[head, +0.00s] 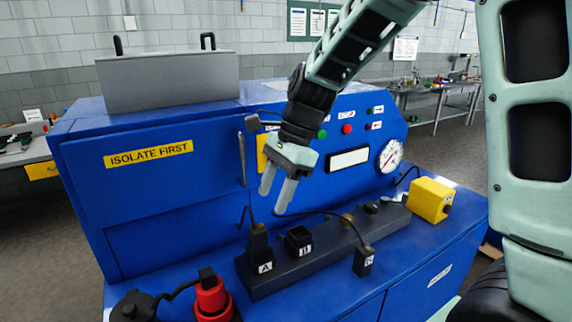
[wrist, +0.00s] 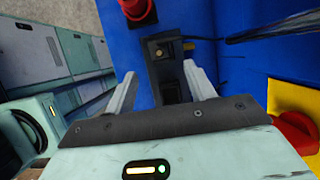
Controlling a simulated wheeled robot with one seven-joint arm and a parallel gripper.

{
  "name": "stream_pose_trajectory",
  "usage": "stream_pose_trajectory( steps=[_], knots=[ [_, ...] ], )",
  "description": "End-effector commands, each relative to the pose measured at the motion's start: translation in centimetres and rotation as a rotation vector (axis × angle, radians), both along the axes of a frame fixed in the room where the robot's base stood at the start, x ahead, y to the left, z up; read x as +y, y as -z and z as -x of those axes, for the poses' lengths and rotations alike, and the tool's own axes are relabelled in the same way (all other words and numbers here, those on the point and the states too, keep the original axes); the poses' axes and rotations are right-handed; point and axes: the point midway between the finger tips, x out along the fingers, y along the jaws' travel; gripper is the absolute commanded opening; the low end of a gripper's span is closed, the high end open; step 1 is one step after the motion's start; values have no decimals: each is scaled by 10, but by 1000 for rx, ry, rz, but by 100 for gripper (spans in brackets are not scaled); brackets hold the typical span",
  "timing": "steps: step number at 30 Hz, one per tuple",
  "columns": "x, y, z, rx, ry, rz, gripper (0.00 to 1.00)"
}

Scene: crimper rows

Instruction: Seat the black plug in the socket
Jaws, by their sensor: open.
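My gripper (head: 273,204) is open and empty, pointing down above the black socket strip (head: 325,248) on the blue bench. A black plug-like block (head: 258,243) with a cord stands upright at the strip's left end, by label A. Beside it is a square open black socket (head: 299,240). Another black corded piece (head: 364,262), lettered C, is at the strip's front edge; I cannot tell which is the task's plug. In the wrist view the strip (wrist: 157,72) shows between and beyond my fingers (wrist: 160,72), with nothing gripped.
A red connector (head: 210,297) and a round black cap (head: 130,305) are at the front left. A yellow box (head: 430,200) stands at the strip's right end. The blue panel with a gauge (head: 390,156) rises behind. A thin black cable (head: 325,212) arcs below my gripper.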

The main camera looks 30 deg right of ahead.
Motion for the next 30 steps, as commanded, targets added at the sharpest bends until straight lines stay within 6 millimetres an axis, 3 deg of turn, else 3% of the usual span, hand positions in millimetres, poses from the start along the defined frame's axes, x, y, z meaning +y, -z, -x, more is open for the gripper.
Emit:
stream_pose_trajectory(
  steps=[6,12,30],
  knots=[
    [-18,-40,0,-2,2,1,54],
    [-26,-59,0,-1,3,0,54],
    [-27,-63,0,2,1,0,54]
  ],
)
